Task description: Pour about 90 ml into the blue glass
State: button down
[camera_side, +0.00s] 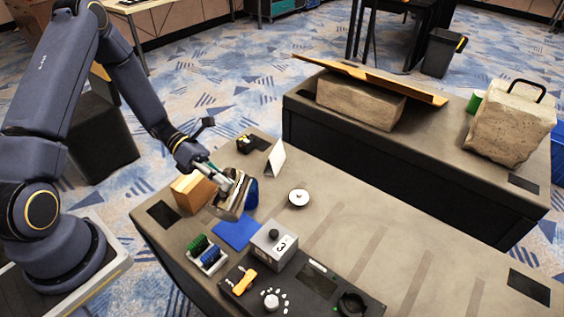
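My gripper (226,182) is at the upper left part of the table, at a grey-brown jug-like container (232,208). The fingers look closed on the container, which appears tilted, though the grip is small in view. The blue glass (252,193) stands just right of the container and is partly hidden behind it. I cannot see any liquid, the level in the glass, or whether the two touch.
A tan box (193,191) is left of the container, and a blue mat (236,233) lies in front. A white card (276,157), a round white disc (299,198), a grey box (273,245), a rack (207,256) and a dark control panel (318,281) surround it.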

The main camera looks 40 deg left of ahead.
aim_at(217, 208)
jog(key=shift+w+a+r, duration=0.15)
jog(key=shift+w+r, duration=0.05)
jog(key=shift+w, duration=0.25)
jog(key=shift+r+n+p, duration=0.15)
jog(key=shift+n+p, duration=0.25)
dwell(0.4)
jog(key=s+f, duration=0.1)
jog(key=s+d+m, duration=0.1)
jog(key=s+f+m+t, duration=0.1)
jog(key=s, duration=0.1)
jog(key=shift+d+f+y, duration=0.3)
jog(key=shift+s+f+m, duration=0.1)
jog(key=shift+f+m, duration=0.1)
jog(key=shift+m, duration=0.1)
jog(key=shift+s+d+m+t+y, duration=0.2)
jog(key=shift+s+m+t+y, duration=0.1)
jog(key=shift+s+m+t, duration=0.25)
jog(key=shift+f+b, duration=0.3)
jog(key=shift+f+m, duration=0.1)
jog(key=shift+m, duration=0.15)
dwell(0.6)
